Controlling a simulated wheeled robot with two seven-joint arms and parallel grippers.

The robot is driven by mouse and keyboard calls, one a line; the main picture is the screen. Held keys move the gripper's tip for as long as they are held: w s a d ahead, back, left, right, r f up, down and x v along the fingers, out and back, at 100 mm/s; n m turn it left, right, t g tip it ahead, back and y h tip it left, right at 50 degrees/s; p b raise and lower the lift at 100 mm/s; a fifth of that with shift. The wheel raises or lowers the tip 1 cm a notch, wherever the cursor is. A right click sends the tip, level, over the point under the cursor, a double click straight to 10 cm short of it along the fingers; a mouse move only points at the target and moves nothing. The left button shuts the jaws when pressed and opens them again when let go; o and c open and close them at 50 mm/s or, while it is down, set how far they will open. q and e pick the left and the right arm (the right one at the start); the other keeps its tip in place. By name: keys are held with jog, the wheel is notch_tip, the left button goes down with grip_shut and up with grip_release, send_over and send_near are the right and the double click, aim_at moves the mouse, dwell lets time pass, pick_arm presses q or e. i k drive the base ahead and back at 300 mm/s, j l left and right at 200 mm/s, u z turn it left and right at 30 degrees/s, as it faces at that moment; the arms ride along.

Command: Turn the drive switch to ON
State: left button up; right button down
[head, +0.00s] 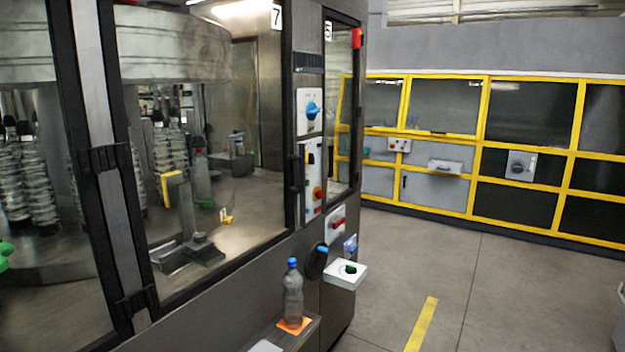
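Several switches show in the head view on the machine's right-hand post, and their labels are too small to read, so I cannot tell which is the drive switch. A blue rotary knob (313,110) sits on a white plate high on the post. Below it is a control panel (311,180) with small red, yellow and blue parts. A red-handled switch (338,223) is on a white plate lower down. A green knob (350,268) sits on a white box (345,276) that juts out from the machine. Neither of my grippers is in view.
A clear bottle with a blue cap (292,296) stands on an orange patch on a low ledge (309,331). Glass doors with dark frames (95,155) cover the machine. A yellow-framed enclosure (480,150) stands behind. The grey floor (480,290) at right is mostly clear.

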aim_at(310, 158)
jog(key=i+l, duration=0.35)
jog(key=i+l+u, duration=0.1)
jog(key=i+l, duration=0.2)
jog(key=l, duration=0.25)
jog(key=i+l, duration=0.35)
jog(key=l, duration=0.15)
